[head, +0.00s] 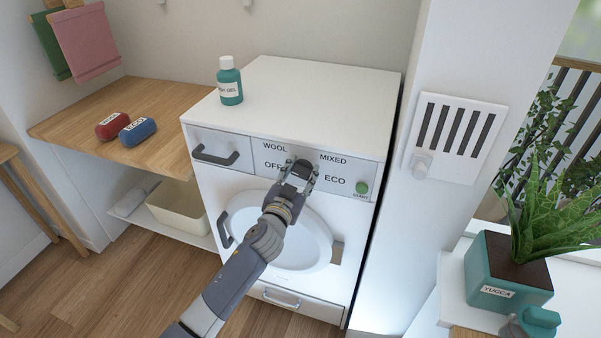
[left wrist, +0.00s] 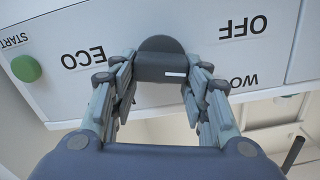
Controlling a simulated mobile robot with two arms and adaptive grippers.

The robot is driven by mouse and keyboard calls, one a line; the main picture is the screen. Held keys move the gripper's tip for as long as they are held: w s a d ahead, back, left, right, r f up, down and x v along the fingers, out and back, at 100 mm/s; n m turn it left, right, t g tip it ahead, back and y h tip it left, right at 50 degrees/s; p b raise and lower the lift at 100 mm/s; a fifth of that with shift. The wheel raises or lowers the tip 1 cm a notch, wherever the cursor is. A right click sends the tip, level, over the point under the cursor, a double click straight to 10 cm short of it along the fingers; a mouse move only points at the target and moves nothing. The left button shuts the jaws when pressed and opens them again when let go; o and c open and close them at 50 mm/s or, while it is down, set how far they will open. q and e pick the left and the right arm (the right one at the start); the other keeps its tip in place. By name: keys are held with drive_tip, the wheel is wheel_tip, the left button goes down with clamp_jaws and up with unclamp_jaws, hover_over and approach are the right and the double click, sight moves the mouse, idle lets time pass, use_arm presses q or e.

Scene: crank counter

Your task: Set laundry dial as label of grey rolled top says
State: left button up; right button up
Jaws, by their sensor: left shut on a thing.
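The laundry dial (left wrist: 160,58) is a dark grey knob on the washer's front panel. The labels WOOL, MIXED, OFF and ECO are around it. In the left wrist view, a white mark lies on the right part of its handle, on the side of OFF and WOOL. My left gripper (head: 299,172) is shut on the dial and hides most of it in the head view; its fingers (left wrist: 162,85) flank the handle. A pale grey rolled cloth (head: 136,198) lies on the low shelf; I see no readable label on it. My right gripper is not in view.
A red roll (head: 112,126) labelled WOOL and a blue roll (head: 138,131) labelled ECO lie on the wooden counter. A teal bottle (head: 230,83) stands on the washer (head: 300,85). The green START button (head: 362,188) is right of the dial.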

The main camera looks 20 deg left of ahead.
use_arm(q)
drive_tip(key=m, duration=0.5)
drive_tip(key=shift+d+f+m, duration=0.15)
drive_tip(key=shift+d+m, duration=0.1)
drive_tip(key=shift+m, duration=0.05)
drive_tip(key=m, duration=0.5)
drive_tip(key=shift+d+f, duration=0.15)
drive_tip(key=shift+f, duration=0.1)
drive_tip(key=m, duration=0.5)
drive_tip(key=shift+f+m, duration=0.2)
drive_tip(key=shift+m, duration=0.2)
drive_tip(key=shift+f+m, duration=0.15)
drive_tip(key=shift+m, duration=0.95)
drive_tip(key=shift+f+m, duration=0.1)
drive_tip(key=shift+m, duration=1)
drive_tip(key=o, duration=1.1)
drive_tip(key=shift+c, duration=0.2)
